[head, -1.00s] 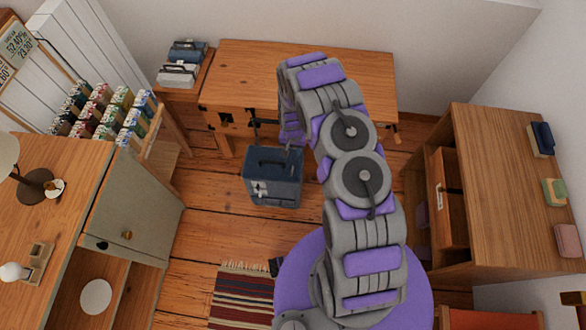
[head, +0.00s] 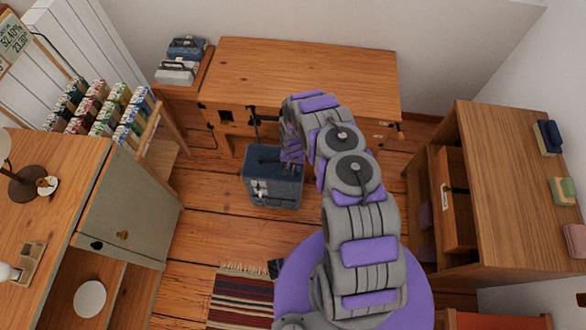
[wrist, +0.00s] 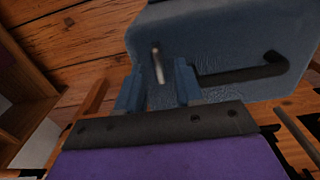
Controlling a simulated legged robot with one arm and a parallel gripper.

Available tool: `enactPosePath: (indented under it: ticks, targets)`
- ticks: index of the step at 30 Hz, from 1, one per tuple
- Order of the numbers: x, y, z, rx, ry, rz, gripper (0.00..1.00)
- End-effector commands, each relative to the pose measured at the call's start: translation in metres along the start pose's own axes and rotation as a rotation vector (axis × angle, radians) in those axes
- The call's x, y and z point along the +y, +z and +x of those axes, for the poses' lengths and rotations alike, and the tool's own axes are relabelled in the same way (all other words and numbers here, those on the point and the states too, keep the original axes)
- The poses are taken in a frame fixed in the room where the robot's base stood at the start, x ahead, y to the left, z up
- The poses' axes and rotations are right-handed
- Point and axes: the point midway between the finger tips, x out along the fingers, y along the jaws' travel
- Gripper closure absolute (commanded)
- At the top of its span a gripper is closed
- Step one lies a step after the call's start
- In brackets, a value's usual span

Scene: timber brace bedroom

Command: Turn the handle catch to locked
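A dark blue case (head: 272,190) stands on the wooden floor in front of the desk, with light fittings on its front. In the wrist view the blue case (wrist: 215,45) fills the upper part. Its black bar handle (wrist: 240,74) lies at the right, and a small pale metal lever (wrist: 158,65), which looks like the catch, stands out from the same face. My gripper (wrist: 158,88) is open, its two blue fingers apart, with the lever in line with the gap. I cannot tell whether they touch it. In the head view my gripper (head: 292,152) is at the case's top right.
A wooden desk (head: 300,72) stands behind the case. A cabinet with an open drawer (head: 456,205) is at the right, and a grey-doored cabinet (head: 130,210) at the left. A striped rug (head: 240,298) lies in front. Floor left of the case is clear.

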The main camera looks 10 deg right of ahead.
Motion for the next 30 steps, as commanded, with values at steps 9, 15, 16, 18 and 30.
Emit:
enactPosePath:
  ticks: [9,15,16,18,30]
  targets:
    - [0.001,-0.001,0.017,0.002,-0.001,0.002,0.64]
    - [0.000,-0.001,0.017,0.002,0.000,0.002,0.64]
    - [0.000,-0.001,0.017,0.002,0.000,0.002,0.64]
    - [0.000,-0.001,0.017,0.002,0.000,0.002,0.71]
    - [0.000,-0.001,0.017,0.001,0.000,0.002,1.00]
